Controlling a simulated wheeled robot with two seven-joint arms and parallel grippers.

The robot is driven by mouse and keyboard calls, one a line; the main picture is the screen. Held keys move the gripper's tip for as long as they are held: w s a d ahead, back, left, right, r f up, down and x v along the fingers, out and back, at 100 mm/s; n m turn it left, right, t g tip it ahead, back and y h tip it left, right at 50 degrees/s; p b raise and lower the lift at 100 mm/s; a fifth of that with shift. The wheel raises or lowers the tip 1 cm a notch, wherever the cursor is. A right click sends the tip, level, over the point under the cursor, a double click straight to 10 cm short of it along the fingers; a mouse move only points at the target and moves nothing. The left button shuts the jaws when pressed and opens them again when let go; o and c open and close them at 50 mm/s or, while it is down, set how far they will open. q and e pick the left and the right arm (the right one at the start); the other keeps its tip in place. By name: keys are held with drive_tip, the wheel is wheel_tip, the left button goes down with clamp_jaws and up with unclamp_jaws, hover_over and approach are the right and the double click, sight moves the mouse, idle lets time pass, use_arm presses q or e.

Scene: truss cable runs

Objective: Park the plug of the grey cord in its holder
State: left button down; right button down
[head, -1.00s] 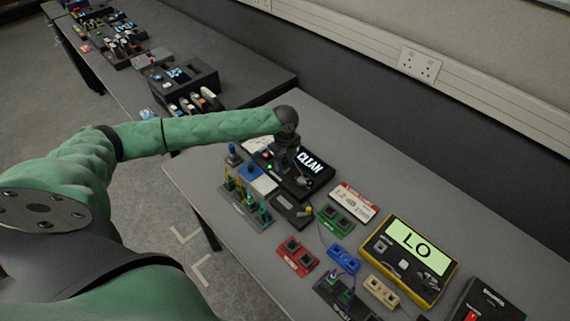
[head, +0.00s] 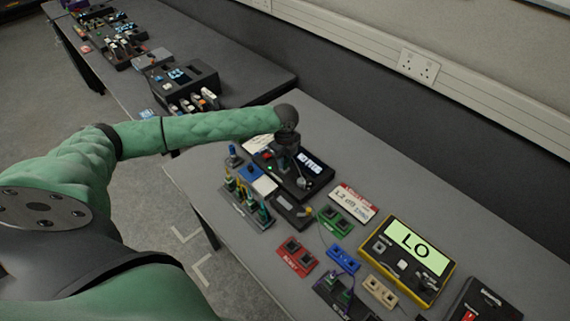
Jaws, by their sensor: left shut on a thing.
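My left gripper (head: 287,158) points down over the black device with a lit display (head: 310,165). It is shut on a small dark thing, which I take for the plug of the grey cord; the jaws and arm end mostly hide it. A thin grey cord (head: 321,234) shows near the green socket block (head: 335,221). A dark block with a yellow-orange end (head: 292,211) lies just in front of the device. I cannot tell which piece is the grey cord's holder. My right gripper is not in view.
A rack with several coloured plugs (head: 246,206) stands left of the dark block. Bare table lies beyond the meter.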

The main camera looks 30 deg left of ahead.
use_arm(q)
drive_tip(key=shift+r+p, duration=1.35)
drive_tip(key=shift+r, duration=0.35)
